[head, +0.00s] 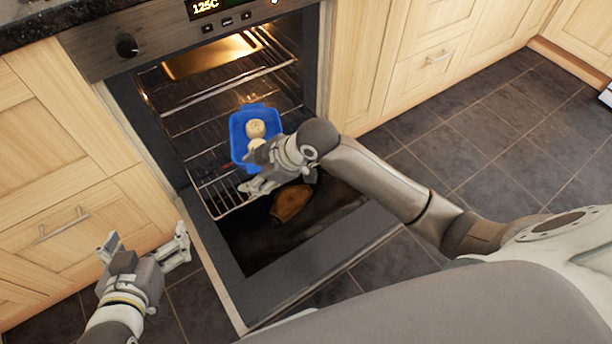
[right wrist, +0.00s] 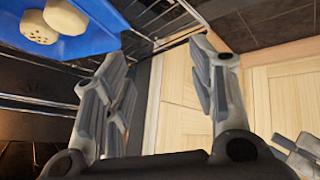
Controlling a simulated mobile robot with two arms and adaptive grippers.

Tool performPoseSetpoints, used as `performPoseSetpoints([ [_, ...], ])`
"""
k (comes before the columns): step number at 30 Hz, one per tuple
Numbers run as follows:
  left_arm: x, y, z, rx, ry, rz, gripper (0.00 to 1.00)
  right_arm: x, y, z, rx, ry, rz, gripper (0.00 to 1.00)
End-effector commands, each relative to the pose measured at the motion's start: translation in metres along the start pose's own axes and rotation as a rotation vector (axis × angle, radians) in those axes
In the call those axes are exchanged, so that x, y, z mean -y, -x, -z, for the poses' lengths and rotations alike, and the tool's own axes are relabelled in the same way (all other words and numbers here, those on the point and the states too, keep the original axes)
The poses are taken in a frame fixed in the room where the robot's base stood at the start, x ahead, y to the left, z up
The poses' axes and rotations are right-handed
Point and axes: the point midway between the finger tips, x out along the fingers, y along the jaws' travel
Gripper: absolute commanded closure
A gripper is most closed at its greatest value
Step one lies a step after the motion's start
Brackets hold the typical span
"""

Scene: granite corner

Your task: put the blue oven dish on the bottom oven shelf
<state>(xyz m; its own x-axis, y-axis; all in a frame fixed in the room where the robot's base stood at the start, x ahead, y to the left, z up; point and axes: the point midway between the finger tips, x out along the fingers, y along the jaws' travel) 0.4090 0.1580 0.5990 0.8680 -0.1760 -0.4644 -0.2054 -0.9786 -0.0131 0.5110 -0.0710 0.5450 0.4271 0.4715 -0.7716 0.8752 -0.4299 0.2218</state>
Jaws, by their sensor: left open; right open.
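The blue oven dish (head: 238,152) sits on a wire shelf inside the open oven, with two pale round items in it. It also shows at the upper left of the right wrist view (right wrist: 98,40). My right gripper (head: 252,172) is just in front of the dish, over the shelf's front part, and hides the dish's near right corner. In the right wrist view its two fingers are apart, with nothing between them and the dish off to one side. My left gripper (head: 143,245) is open and empty, left of the oven door, low in front of the cabinets.
The oven door (head: 325,260) is folded down, with a brown patch (head: 292,203) on it that I cannot identify. A higher oven level holds a shiny tray (head: 205,57). Wooden cabinets (head: 70,120) flank the oven.

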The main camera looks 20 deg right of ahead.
Motion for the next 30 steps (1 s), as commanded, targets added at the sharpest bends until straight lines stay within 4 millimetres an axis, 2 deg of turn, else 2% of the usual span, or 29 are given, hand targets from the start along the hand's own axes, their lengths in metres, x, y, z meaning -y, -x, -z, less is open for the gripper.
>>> performPoseSetpoints([
  [1,0.0,0.0,0.0,0.0,0.0,0.0,0.0,0.012,0.0,0.003,-0.034,-0.046,-0.018,0.48],
  [3,0.0,0.0,0.0,0.0,0.0,0.0,0.0,0.021,0.004,0.006,-0.076,-0.111,-0.056,0.48],
  [10,0.0,0.0,0.0,0.0,0.0,-0.001,0.0,0.038,0.03,0.004,-0.193,-0.339,-0.202,0.48],
  [14,0.0,0.0,0.0,-0.001,0.0,-0.001,0.0,0.041,0.054,-0.008,-0.241,-0.472,-0.301,0.48],
  [22,0.0,0.0,0.0,-0.001,0.001,-0.001,0.0,0.04,0.107,-0.044,-0.287,-0.681,-0.5,0.48],
  [25,0.0,0.0,0.0,-0.001,0.001,-0.001,0.0,0.04,0.12,-0.052,-0.291,-0.715,-0.544,0.48],
  [30,0.0,0.0,0.0,-0.002,0.001,-0.001,0.0,0.039,0.127,-0.057,-0.294,-0.734,-0.571,0.48],
])
